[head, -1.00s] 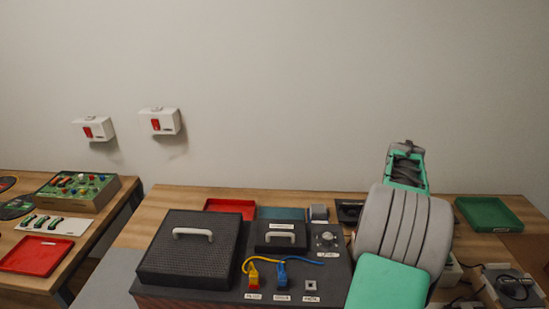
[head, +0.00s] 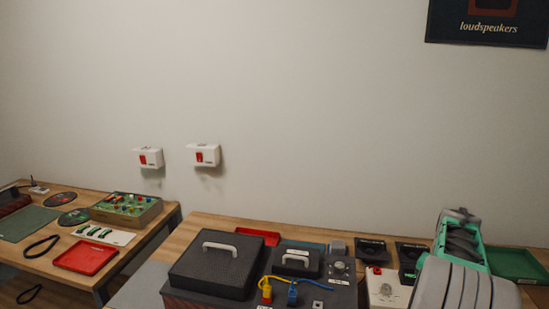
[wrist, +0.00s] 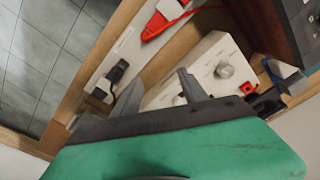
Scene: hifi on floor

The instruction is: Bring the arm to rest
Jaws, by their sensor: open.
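My arm (head: 465,265) rises at the right of the head view, with grey ribbed and green parts. It stands in front of the workbench and hides part of it. My gripper (wrist: 160,90) shows in the wrist view as dark fingers, apart and empty, beyond a green cover. Its fingers point towards a white box with a knob (wrist: 218,72) and a white power strip (wrist: 125,50). I cannot tell the exact gap to them. The gripper's fingers cannot be made out in the head view.
A black box with a white handle (head: 215,265) and a smaller lidded part (head: 296,264) stand on the bench. A green tray (head: 520,265) lies behind my arm. A second table with a red tray (head: 85,257) is at left. Tiled floor (wrist: 40,60) shows beside the bench edge.

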